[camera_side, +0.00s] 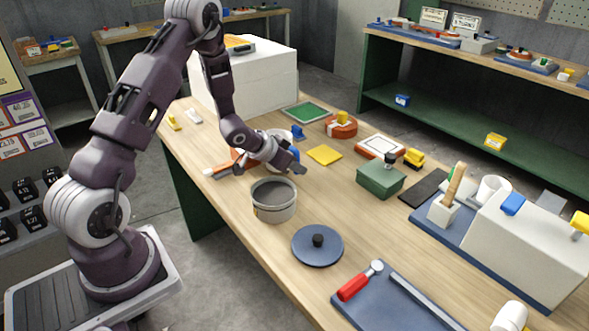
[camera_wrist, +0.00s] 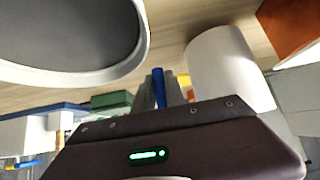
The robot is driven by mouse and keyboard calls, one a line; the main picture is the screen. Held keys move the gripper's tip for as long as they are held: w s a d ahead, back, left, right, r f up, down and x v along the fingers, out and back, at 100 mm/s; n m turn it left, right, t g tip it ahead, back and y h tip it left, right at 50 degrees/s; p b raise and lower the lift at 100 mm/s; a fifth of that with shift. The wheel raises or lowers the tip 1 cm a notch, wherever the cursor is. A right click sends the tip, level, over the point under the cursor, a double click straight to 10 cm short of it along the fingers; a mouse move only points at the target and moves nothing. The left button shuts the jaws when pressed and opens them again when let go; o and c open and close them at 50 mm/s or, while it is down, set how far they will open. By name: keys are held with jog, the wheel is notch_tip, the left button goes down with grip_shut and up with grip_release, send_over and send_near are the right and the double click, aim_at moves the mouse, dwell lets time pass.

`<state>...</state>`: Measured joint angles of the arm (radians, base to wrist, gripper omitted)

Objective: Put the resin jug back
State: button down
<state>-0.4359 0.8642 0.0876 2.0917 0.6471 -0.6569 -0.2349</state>
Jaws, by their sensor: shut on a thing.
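The resin jug, as far as I can tell, is the white round vessel (camera_side: 277,136) on or just above the bench behind my gripper, partly hidden by my wrist. It shows as a white cylinder (camera_wrist: 226,62) in the wrist view. My gripper (camera_side: 298,166) is low over the bench, just behind the grey open pot (camera_side: 274,205). In the wrist view my gripper (camera_wrist: 165,90) is shut on a narrow blue piece (camera_wrist: 158,86), apparently the jug's handle; the join is not clear. I cannot tell whether the jug touches the bench.
A blue lid (camera_side: 317,249) lies in front of the pot. A green box (camera_side: 381,181), a yellow square (camera_side: 325,155) and an orange round item (camera_side: 341,128) lie to the right. A large white block (camera_side: 245,75) stands behind. Bare wood shows between the pot and green box.

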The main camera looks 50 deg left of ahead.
jog(key=shift+f, duration=0.45)
jog(key=shift+f, duration=0.15)
jog(key=c, duration=1.4)
grip_release()
